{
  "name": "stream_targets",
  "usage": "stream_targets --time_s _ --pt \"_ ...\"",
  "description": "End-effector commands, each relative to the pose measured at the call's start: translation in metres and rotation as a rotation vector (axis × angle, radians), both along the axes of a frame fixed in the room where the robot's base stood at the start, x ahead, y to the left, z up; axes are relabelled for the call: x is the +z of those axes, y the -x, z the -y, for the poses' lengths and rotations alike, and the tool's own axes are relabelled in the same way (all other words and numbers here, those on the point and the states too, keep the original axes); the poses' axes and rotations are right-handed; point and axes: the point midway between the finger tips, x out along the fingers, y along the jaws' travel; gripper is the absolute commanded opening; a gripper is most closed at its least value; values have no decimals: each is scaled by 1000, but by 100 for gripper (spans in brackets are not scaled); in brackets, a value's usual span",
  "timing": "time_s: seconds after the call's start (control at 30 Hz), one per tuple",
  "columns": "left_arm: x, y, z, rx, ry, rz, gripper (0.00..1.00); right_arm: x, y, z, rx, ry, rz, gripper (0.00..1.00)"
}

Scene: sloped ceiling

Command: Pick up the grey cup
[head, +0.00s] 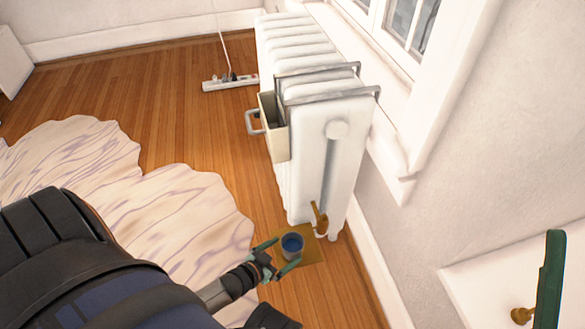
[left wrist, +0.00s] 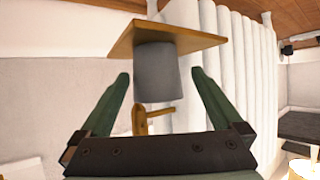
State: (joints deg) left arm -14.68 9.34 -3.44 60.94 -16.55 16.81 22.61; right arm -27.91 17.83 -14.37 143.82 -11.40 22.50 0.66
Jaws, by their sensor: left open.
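The grey cup (head: 292,246) stands on a small brown board (head: 313,257) on the floor, by the near end of the white radiator. Its inside looks dark blue. My left gripper (head: 287,251) is open, with one green finger on either side of the cup in the head view. In the left wrist view the grey cup (left wrist: 157,72) hangs upside down in the picture between the open fingers, with the board (left wrist: 168,37) above it. I cannot tell whether the fingers touch it. A dark green bar at the head view's right edge looks like part of my right gripper (head: 550,280).
The white radiator (head: 320,150) and its brass valve (head: 319,218) stand close beside the cup. A beige box (head: 272,125) hangs on the radiator. A pale wavy rug (head: 150,180) lies left. A white panel with a brass knob (head: 521,315) is at lower right.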

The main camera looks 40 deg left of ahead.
Motion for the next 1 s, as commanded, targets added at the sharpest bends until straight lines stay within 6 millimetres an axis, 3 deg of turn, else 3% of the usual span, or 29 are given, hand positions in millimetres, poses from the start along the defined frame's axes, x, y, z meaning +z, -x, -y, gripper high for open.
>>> stream_targets --time_s 0.23,0.5,0.83,1.0 --pt "-10 -19 4 -1 0 1 100 -14 -1 -2 -4 8 -4 50" --pt "-23 -55 12 -1 0 1 100 -41 -2 -5 -12 25 -15 50" --pt "-23 -61 12 -1 -1 -1 100 -42 -2 -7 -12 27 -16 50" --pt "-23 -61 12 -1 -1 -1 82 -42 -2 -6 -12 27 -16 50"
